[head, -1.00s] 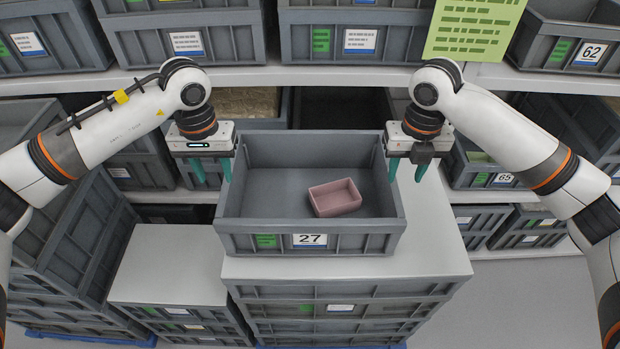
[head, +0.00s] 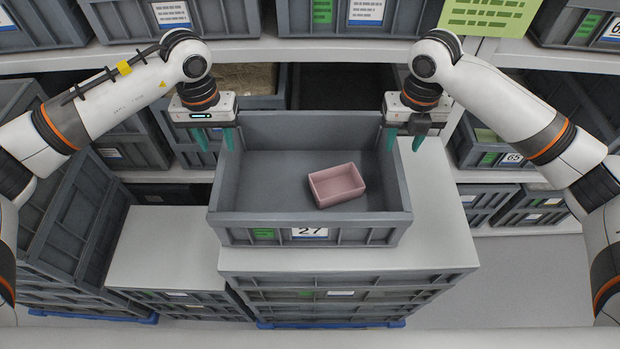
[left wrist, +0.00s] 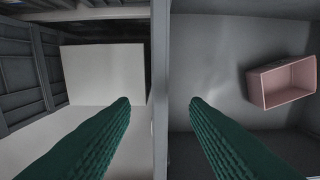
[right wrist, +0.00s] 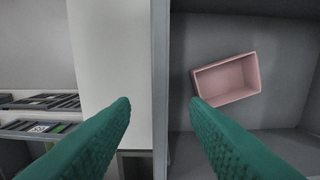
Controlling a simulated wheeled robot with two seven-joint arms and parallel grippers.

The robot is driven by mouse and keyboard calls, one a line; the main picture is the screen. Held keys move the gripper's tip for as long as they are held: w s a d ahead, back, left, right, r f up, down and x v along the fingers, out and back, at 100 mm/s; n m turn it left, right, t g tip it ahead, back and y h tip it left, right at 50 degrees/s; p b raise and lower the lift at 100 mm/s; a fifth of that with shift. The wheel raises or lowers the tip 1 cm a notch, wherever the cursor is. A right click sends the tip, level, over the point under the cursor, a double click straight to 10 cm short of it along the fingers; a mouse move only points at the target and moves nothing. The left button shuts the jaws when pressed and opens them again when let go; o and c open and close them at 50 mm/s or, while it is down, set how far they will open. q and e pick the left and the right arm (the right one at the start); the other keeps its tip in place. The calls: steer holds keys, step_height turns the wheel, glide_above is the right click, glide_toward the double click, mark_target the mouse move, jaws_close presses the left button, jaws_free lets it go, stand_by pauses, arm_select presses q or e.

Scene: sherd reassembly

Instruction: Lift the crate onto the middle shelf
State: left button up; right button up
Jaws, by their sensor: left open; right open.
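The grey open crate (head: 252,236) with label 27 stands on a pale-topped stack of crates in the head view. A pink open box (head: 337,185) lies inside it, right of centre. My left gripper (head: 215,140) is open over the crate's left wall. In the left wrist view that wall (left wrist: 160,120) runs between its fingers. My right gripper (head: 404,142) is open over the right wall. In the right wrist view that wall (right wrist: 160,120) runs between its fingers. Neither finger pair is closed on the wall. A pale shelf edge (head: 310,51) runs behind and above the crate.
Other grey crates stand on the shelf above, one with a green sheet (head: 489,15). A crate with brown contents (head: 250,77) and a dark one (head: 345,85) stand behind crate 27. A lower pale-topped stack (head: 160,250) is at left.

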mark_target(226, 167)
arm_select(q)
step_height(226, 167, down, 9)
steer(key=shift+f, duration=0.15)
arm_select(e)
step_height(226, 167, down, 9)
steer(key=shift+f, duration=0.15)
arm_select(q)
steer(key=shift+s, duration=0.1)
arm_select(e)
steer(key=shift+s, duration=0.1)
arm_select(q)
jaws_close()
arm_select(e)
jaws_close()
